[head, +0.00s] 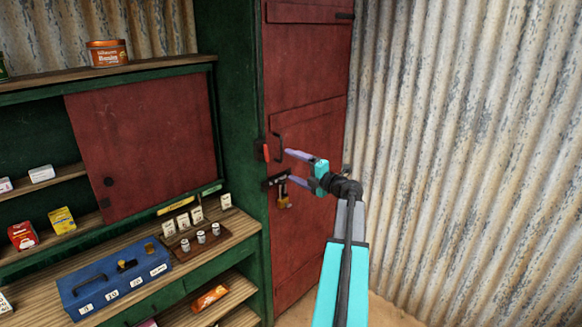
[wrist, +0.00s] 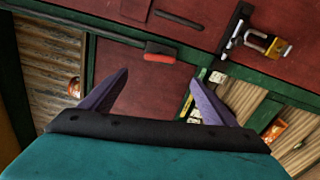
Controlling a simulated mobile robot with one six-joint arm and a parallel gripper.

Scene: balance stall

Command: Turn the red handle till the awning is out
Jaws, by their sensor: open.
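The red handle (head: 265,151) is a small grip on a dark fitting at the edge of the green post, beside the red door. In the wrist view, the red handle (wrist: 160,52) lies beyond my fingertips, roughly centred between them across the picture. My gripper (head: 287,167) is open and empty, pointing left in front of the red door, to the right of the handle. In the wrist view, my gripper (wrist: 158,77) shows both purple fingers spread, with nothing between them. I see no awning in either view.
A latch with a brass padlock (head: 284,202) hangs just below my gripper on the red door (head: 312,125). A wooden counter (head: 225,233) with a blue box (head: 112,280) and small weights is at left. A corrugated wall (head: 460,150) closes the right side.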

